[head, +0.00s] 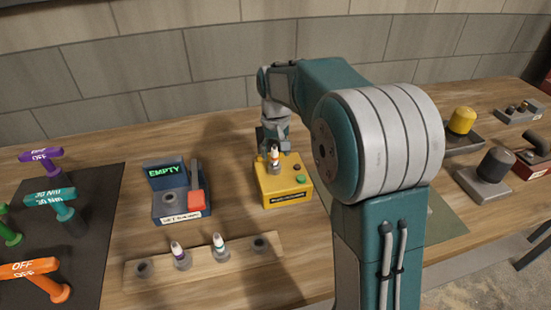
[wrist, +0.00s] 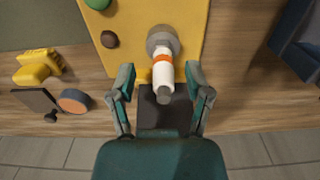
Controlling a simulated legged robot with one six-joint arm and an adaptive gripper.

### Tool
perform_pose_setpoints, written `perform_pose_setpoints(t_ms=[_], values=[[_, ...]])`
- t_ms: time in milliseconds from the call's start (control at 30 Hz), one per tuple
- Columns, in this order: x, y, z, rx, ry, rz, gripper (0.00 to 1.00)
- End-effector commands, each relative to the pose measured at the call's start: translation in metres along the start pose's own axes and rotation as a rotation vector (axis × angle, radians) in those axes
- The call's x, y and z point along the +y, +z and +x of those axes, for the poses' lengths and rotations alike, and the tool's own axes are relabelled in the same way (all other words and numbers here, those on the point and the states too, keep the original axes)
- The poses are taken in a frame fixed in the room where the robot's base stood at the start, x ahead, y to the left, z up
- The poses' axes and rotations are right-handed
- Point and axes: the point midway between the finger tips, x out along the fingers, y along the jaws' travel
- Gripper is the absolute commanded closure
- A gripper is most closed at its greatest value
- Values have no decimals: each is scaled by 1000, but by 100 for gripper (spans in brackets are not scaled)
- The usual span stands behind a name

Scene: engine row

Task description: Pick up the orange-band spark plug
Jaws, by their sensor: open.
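The orange-band spark plug (head: 275,154) stands in a grey socket on top of a yellow box (head: 273,199) in the head view. In the wrist view the plug (wrist: 163,74) shows its white body and orange band, with its tip toward my gripper. My gripper (wrist: 161,88) is open, one finger on each side of the plug's near end. I see no finger touching it. In the head view my gripper (head: 273,140) is just above and behind the plug, partly hidden by it.
A wooden rack (head: 205,262) holds a purple-band plug (head: 178,253) and a teal-band plug (head: 219,244). A blue box with an EMPTY display (head: 165,171) and a red lever (head: 196,199) stands left of the yellow box.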

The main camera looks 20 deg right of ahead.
Motion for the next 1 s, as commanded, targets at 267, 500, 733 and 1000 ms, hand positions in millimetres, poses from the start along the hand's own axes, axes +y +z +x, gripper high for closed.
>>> perform_pose_setpoints(t_ms=[267,500,733,1000], values=[[0,0,1,0,0,0,53],[0,0,2,0,-1,0,100],[0,0,2,-1,1,0,100],[0,0,-15,2,0,0,100]])
